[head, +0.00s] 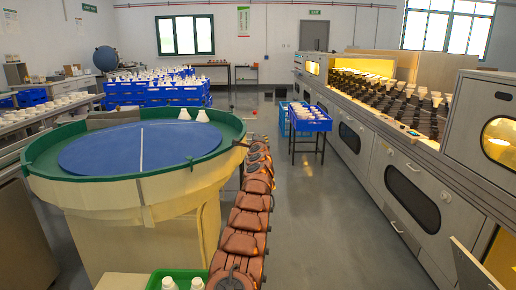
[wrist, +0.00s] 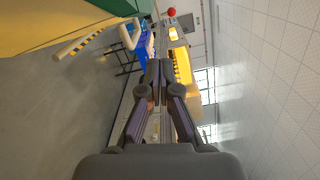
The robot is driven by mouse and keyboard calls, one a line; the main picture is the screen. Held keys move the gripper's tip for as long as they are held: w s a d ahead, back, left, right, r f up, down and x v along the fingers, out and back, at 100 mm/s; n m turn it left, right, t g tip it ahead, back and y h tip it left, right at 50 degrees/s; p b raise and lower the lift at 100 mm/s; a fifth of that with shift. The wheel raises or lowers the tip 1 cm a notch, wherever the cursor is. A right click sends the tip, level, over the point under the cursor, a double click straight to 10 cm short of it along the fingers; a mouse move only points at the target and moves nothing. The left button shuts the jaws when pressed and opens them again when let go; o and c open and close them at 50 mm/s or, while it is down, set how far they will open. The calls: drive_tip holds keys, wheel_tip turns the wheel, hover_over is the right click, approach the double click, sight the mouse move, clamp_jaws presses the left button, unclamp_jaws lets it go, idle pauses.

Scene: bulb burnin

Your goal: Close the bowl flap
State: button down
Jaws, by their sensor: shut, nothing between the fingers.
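The bowl (head: 90,186) stands at the left in the head view, cream outside with a green rim and a blue disc inside. Two white bulb-like pieces (head: 193,114) stand inside near its far right rim. A brown-grey plate (head: 112,119) lies at the back rim; I cannot tell whether it is the flap. In the wrist view, which is turned sideways, the bowl's green and tan side (wrist: 50,22) fills the top left. A cream bar with striped black-yellow marks (wrist: 84,40) juts out beside it. My gripper (wrist: 153,68) is shut and empty, apart from the bar.
Blue crates of white pieces (head: 160,88) stand behind the bowl. A blue crate on a stand (head: 310,122) is in the aisle. A long grey machine with racks of pieces (head: 385,170) lines the right. The aisle floor (head: 325,215) is clear.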

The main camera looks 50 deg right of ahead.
drive_tip(key=b+v, duration=0.3)
drive_tip(key=v, duration=0.3)
drive_tip(key=shift+s+a, duration=0.15)
drive_tip(key=shift+s, duration=0.25)
idle(0.4)
drive_tip(key=shift+s, duration=0.1)
drive_tip(key=shift+s+a+b, duration=0.15)
drive_tip(key=shift+a+b, duration=0.05)
drive_tip(key=shift+b, duration=0.4)
drive_tip(key=shift+s+a+b, duration=0.3)
drive_tip(key=shift+a+b, duration=0.2)
drive_tip(key=shift+b, duration=0.45)
